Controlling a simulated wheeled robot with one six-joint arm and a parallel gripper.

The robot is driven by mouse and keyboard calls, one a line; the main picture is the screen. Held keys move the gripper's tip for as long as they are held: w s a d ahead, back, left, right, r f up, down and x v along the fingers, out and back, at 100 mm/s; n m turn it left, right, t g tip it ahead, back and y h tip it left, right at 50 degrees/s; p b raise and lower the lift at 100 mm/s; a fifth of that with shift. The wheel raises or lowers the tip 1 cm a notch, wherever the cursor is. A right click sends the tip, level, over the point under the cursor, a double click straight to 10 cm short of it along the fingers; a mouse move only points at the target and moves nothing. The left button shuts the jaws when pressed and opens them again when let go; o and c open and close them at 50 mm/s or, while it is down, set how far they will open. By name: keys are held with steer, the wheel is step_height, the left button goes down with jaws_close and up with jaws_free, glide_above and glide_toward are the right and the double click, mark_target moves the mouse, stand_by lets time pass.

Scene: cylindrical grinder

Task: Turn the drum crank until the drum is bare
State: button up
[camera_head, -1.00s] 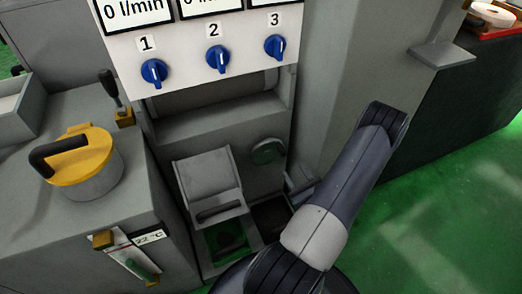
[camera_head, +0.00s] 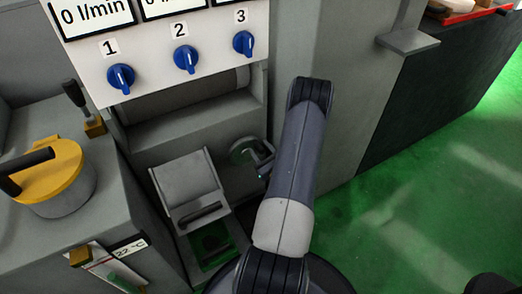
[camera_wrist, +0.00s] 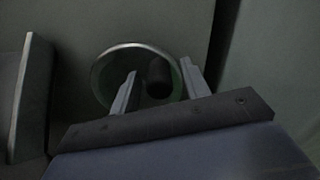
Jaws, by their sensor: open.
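The drum crank (camera_head: 243,151) is a round grey disc on the front of the grey machine, below the blue knobs. In the wrist view the disc (camera_wrist: 110,62) has a short dark handle (camera_wrist: 158,78) standing out from it. My gripper (camera_wrist: 158,68) is open, with one finger on each side of the handle. I cannot tell whether either finger touches it. In the head view my gripper (camera_head: 262,155) is at the right side of the disc, partly hidden by my arm. A grey rounded surface (camera_head: 190,95), perhaps the drum, shows in the recess under the panel.
A panel with blue knobs (camera_head: 186,59) hangs above. A grey sloped box (camera_head: 187,184) stands left of the crank. A yellow-lidded pot (camera_head: 62,175) sits on the left cabinet. A grey column (camera_head: 340,80) rises at right; green floor lies open beyond.

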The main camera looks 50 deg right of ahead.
jaws_close()
stand_by(0.3)
steer(key=shift+d+f, duration=0.1)
